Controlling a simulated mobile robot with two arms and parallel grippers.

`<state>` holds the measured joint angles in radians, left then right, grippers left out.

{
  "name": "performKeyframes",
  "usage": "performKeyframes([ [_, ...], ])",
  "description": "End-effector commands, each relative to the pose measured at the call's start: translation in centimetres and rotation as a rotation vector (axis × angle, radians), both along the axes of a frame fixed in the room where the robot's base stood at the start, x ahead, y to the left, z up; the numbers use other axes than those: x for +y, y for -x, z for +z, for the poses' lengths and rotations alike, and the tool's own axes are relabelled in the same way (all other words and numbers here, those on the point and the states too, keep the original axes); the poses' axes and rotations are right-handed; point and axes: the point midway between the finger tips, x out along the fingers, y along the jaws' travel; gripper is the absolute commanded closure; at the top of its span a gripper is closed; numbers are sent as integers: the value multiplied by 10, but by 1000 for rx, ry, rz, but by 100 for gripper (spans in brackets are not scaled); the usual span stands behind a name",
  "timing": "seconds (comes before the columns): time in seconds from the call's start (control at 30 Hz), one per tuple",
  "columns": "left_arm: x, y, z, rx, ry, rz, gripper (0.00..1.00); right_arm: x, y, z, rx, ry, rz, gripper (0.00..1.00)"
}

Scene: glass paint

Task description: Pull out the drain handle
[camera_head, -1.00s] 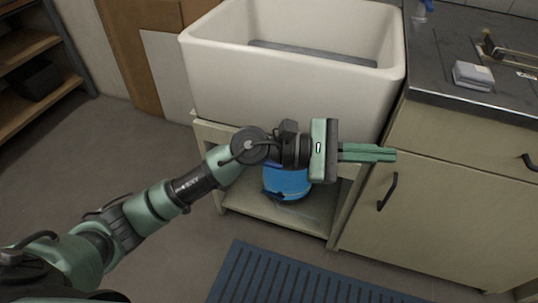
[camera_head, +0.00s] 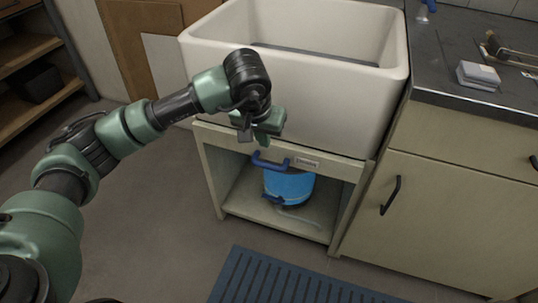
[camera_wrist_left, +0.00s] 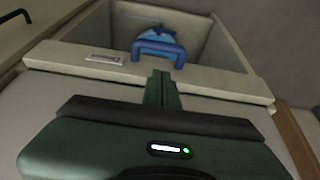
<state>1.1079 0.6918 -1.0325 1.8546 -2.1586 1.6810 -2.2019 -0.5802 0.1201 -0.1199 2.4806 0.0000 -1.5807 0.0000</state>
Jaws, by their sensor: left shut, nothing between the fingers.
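The drain handle (camera_head: 270,162) is a blue U-shaped pull on the front rail of the stand under the sink. It also shows in the left wrist view (camera_wrist_left: 160,48), just beyond the fingertips. My left gripper (camera_head: 262,141) is in front of the sink's lower front, just above the handle in the head view. Its green fingers (camera_wrist_left: 161,88) are shut and empty, and point toward the handle. I cannot tell from these views whether they touch it. My right gripper is not in view.
The white sink (camera_head: 290,85) rests on the beige stand (camera_head: 212,165). A blue container (camera_head: 290,187) sits inside the stand. A label (camera_head: 307,163) is right of the handle. A cabinet (camera_head: 450,215) stands at right, and a blue mat (camera_head: 300,285) lies on the floor.

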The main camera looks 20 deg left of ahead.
Motion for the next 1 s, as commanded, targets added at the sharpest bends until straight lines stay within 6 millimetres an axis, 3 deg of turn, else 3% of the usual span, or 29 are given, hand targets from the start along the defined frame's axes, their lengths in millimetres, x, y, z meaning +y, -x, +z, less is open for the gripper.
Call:
performKeyframes([
  [0.23,-2,-3,-13,4,5,0,100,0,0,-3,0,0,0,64],
  [0.7,-2,-30,-85,2,5,0,100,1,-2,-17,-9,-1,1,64],
  [1.0,-2,-34,-94,0,5,0,100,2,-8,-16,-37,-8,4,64],
])
